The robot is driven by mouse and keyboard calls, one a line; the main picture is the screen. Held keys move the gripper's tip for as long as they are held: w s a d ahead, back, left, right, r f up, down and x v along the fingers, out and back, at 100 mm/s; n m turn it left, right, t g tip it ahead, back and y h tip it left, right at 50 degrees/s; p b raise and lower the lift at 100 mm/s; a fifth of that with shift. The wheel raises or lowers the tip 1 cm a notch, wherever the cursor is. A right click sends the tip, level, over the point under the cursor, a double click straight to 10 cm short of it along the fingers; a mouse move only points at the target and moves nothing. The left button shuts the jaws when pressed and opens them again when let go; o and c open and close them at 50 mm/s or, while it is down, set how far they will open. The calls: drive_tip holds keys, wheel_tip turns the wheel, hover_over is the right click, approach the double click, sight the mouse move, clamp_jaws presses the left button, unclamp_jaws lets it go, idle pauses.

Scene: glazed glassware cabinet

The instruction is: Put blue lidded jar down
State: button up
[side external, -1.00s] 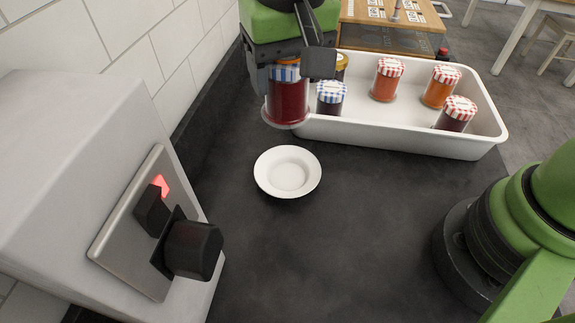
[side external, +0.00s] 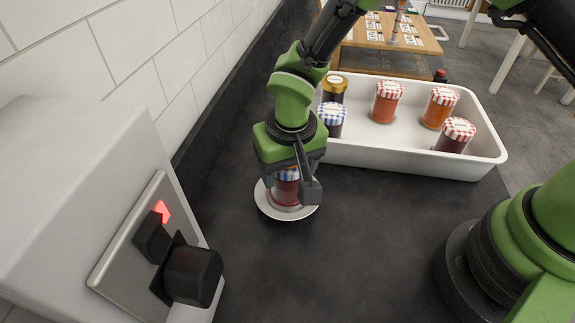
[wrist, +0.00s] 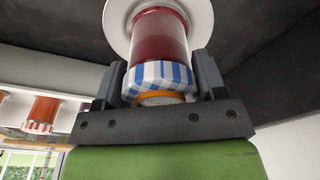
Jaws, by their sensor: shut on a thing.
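The blue lidded jar (side external: 286,191) has dark red contents and a blue-and-white lid. My gripper (side external: 289,186) is shut on it from above, with a finger on each side near the lid. The jar is upright over the middle of a white saucer (side external: 264,205), its base at or very close to the surface; I cannot tell if it touches. In the wrist view the jar (wrist: 160,38) points away from me, its lid between the fingers and the saucer (wrist: 118,14) beyond its base. The fingers partly hide the jar in the side view.
A white tray (side external: 400,157) behind holds several jars, including another blue-lidded one (side external: 331,119) close to my wrist. A grey box with a black knob (side external: 192,275) stands at left, near the tiled wall. The dark counter in front of the saucer is clear.

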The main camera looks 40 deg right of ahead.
drive_tip(key=shift+f, duration=0.25)
drive_tip(key=o, duration=1.2)
drive_tip(key=shift+c, duration=0.2)
drive_tip(key=r, duration=0.4)
drive_tip(key=s+r, duration=0.1)
drive_tip(key=r, duration=0.7)
drive_tip(key=shift+s+a+r, duration=0.1)
drive_tip(key=shift+s+r, duration=0.1)
drive_tip(key=shift+r, duration=0.1)
drive_tip(key=s+d+r+m+t+y, duration=0.1)
drive_tip(key=s+d+r, duration=0.2)
drive_tip(key=d+r, duration=0.15)
drive_tip(key=s+d+r+t+y, duration=0.1)
drive_tip(key=s+d+r, duration=0.25)
drive_tip(key=r, duration=0.25)
drive_tip(key=s+d+r+t, duration=0.2)
drive_tip(key=s+d, duration=0.3)
drive_tip(key=s, duration=0.4)
drive_tip(key=shift+d+r+m+t, duration=0.35)
drive_tip(key=shift+d+m+t, duration=0.05)
drive_tip(key=shift+t, duration=0.5)
